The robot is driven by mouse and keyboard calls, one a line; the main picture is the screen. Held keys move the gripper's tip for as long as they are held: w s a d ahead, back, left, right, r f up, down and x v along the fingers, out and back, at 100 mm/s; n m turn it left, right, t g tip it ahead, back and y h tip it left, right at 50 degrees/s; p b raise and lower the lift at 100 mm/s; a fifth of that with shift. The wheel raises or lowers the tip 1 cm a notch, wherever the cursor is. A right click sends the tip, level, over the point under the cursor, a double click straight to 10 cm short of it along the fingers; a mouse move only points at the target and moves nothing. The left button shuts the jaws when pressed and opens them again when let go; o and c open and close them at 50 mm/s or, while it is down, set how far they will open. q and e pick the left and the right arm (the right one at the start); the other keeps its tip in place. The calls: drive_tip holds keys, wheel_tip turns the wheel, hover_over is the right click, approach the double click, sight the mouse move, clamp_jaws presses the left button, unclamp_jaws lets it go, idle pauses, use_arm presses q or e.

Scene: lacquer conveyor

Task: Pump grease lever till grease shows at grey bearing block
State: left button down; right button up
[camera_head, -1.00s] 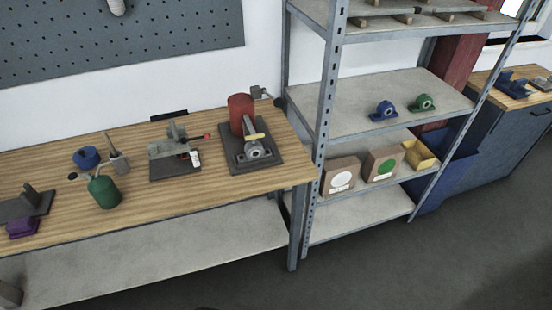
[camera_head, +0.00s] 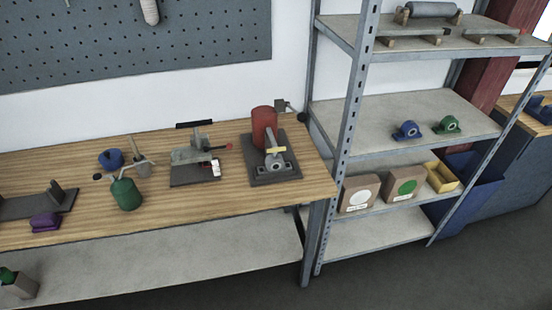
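A grey bearing block (camera_head: 275,164) sits on a dark base plate (camera_head: 291,174) at the right end of the wooden workbench. A red cylinder (camera_head: 264,124) stands upright just behind it on the same plate. The grease lever cannot be told for certain; a thin dark arm with a small grey part (camera_head: 283,105) shows behind the red cylinder. I cannot make out any grease at the block. Neither of my grippers is in view.
On the bench (camera_head: 240,196) are a clamp-like fixture with a red-knobbed handle (camera_head: 198,155), a green oil can (camera_head: 126,194), a blue ring (camera_head: 111,159) and a purple block (camera_head: 45,222). A metal shelf (camera_head: 390,120) with blue (camera_head: 407,130) and green (camera_head: 447,125) bearing blocks stands right.

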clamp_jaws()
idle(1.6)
